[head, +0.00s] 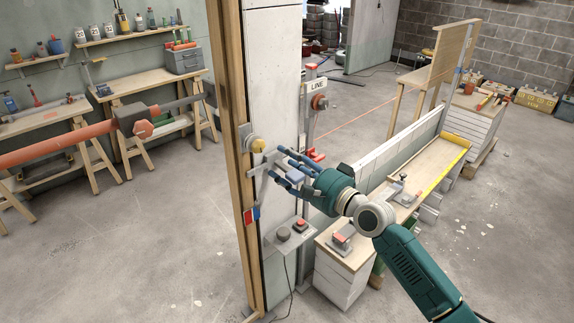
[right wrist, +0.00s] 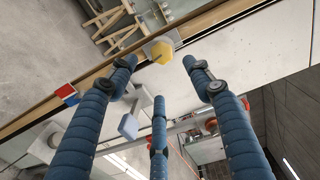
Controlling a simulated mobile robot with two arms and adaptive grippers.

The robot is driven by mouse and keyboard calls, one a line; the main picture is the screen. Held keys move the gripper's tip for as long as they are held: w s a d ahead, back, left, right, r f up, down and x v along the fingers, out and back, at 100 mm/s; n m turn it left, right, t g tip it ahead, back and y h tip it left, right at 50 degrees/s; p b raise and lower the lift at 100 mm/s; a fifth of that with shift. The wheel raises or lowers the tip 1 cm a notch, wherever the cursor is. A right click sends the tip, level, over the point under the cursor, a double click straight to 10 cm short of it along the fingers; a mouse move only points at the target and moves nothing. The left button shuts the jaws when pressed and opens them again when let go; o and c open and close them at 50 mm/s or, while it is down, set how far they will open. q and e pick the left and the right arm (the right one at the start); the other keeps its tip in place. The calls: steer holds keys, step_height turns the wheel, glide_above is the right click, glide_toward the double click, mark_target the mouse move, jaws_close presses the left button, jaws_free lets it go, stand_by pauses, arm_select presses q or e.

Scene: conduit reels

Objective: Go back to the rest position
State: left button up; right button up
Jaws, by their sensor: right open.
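My right gripper (head: 290,168) reaches in from the right on its teal arm toward the white panel and wooden post. Its three blue fingers are spread open and nothing is held between them. In the right wrist view the fingers (right wrist: 157,85) stand apart, with a yellow knob (right wrist: 158,52) beyond their tips. A grey lever with a pale blue block (right wrist: 128,126) shows between the left and middle fingers; the block (head: 294,176) is partly behind fingers in the head view. My left gripper does not show.
An orange bar (head: 60,142) with a grey block crosses from the left edge toward the post. A control box (head: 290,236) is low on the panel. A long bench (head: 433,165) stands at the right, workbenches (head: 145,85) at the left. The floor at lower left is clear.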

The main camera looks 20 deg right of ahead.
stand_by(0.4)
steer(key=s+d+f+n+g+h+b, duration=0.1)
steer(key=s+d+f+g, duration=0.1)
steer(key=f, duration=1)
steer(key=s+d+f+n+g+h+b, duration=0.1)
steer(key=s+f+g+h, duration=0.15)
steer(key=f, duration=0.95)
steer(key=s+d+f+n+g+h, duration=0.1)
steer(key=s+d+f+n, duration=0.15)
steer(key=f, duration=0.95)
steer(key=s+a+f+n+g+h+b, duration=0.1)
steer(key=s+f+n+g, duration=0.1)
steer(key=s+f, duration=0.7)
steer(key=s+a+f+n+g+b, duration=0.1)
steer(key=s+f+g, duration=0.1)
steer(key=s+f, duration=0.7)
steer(key=s+a+f+n+g, duration=0.2)
steer(key=s+f, duration=0.4)
steer(key=s, duration=0.5)
steer(key=s+a+f+n+g+b, duration=0.1)
steer(key=s+a+f+n+g, duration=0.1)
steer(key=s+f+n, duration=0.2)
steer(key=s+a+f+n+g, duration=0.2)
steer(key=s+f, duration=0.8)
steer(key=s, duration=0.8)
steer(key=shift+s+a+n+b, duration=0.25)
steer(key=shift+n+b, duration=0.15)
steer(key=shift+n, duration=0.15)
